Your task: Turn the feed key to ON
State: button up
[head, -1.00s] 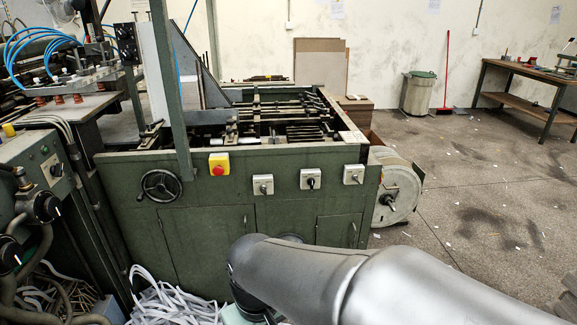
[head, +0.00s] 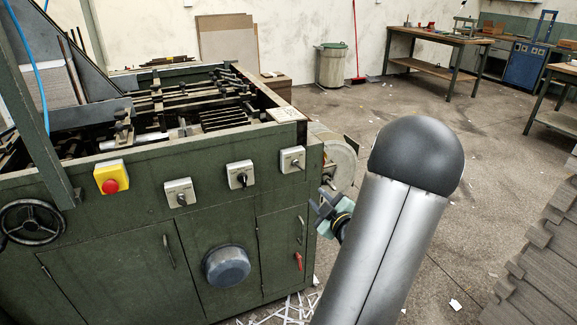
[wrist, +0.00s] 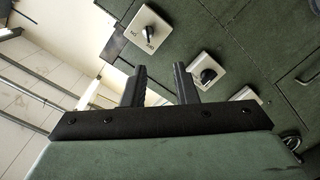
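Three pale switch plates with knobs sit in a row on the green cabinet front: a left one (head: 180,193), a middle one (head: 240,175) with a black knob, and a right one (head: 292,159) near the cabinet corner. I cannot read which is the feed key. In the wrist view, a plate with a black knob and small lettering (wrist: 148,32) lies beyond my fingertips, and a second plate (wrist: 208,72) is to its right. My gripper (head: 326,205) is just right of and below the right switch in the head view. Its two fingers (wrist: 160,77) are apart and empty.
A red emergency button on a yellow box (head: 112,178) is left of the switches. A handwheel (head: 32,222) is at far left. A round grey knob-like cover (head: 227,266) and a red handle (head: 299,261) are below. A roll (head: 337,160) stands behind the cabinet corner.

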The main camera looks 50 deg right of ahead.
aim_at(301, 169)
jog(key=shift+t, duration=0.5)
jog(key=x, duration=0.5)
jog(key=d+x, duration=0.1)
jog(key=x, duration=0.5)
jog(key=s+d+p+x, duration=0.1)
jog(key=x, duration=0.4)
jog(key=shift+w+d+r, duration=0.15)
jog(key=shift+w+r, duration=0.1)
jog(key=shift+w, duration=0.2)
jog(key=shift+h, duration=0.3)
grip_shut()
